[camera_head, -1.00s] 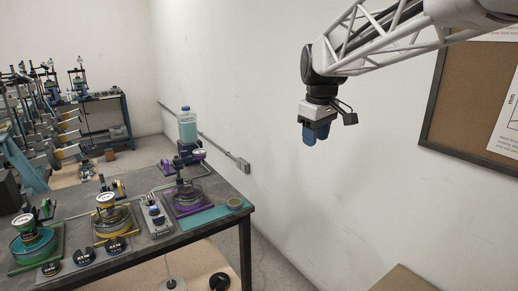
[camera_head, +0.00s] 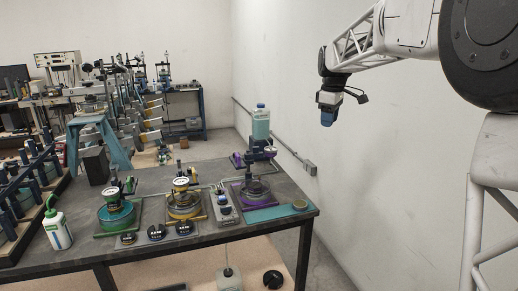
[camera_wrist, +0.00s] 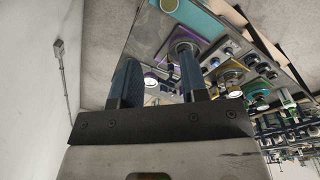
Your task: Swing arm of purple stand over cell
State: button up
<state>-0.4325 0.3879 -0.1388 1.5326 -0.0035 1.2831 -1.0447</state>
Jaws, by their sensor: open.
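The purple stand (camera_head: 239,191) is at the right end of the dark workbench in the head view, with a round cell (camera_head: 256,188) on its base. A column with a dark arm and a clear bottle rises behind the cell; I cannot tell exactly where the arm points. The purple stand (camera_wrist: 170,43) also shows small in the wrist view. My gripper (camera_head: 327,118) hangs in the air to the right of the bench, well above it and far from the stand. Its two blue fingers (camera_wrist: 158,82) are apart with nothing between them.
Yellow (camera_head: 183,205) and green (camera_head: 116,215) stands are to the left on the bench (camera_head: 200,247). A control box (camera_head: 223,208) stands beside the purple stand, a teal mat (camera_head: 275,214) in front. A white squeeze bottle (camera_head: 57,230) is at far left. The wall is close on the right.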

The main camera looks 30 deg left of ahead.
jog(key=w+a+f+n, duration=0.2)
jog(key=w+a, duration=0.1)
jog(key=a, duration=0.4)
jog(key=w+a+f+n, duration=0.2)
jog(key=w+a+f, duration=0.1)
jog(key=a, duration=0.5)
jog(key=n, duration=0.4)
send_near(259, 152)
jog(key=shift+w+a+f+g, duration=0.1)
jog(key=shift+w+a+g, duration=0.35)
jog(key=shift+a, duration=0.2)
jog(key=shift+f, duration=0.15)
jog(key=shift+f, duration=3.8)
grip_shut()
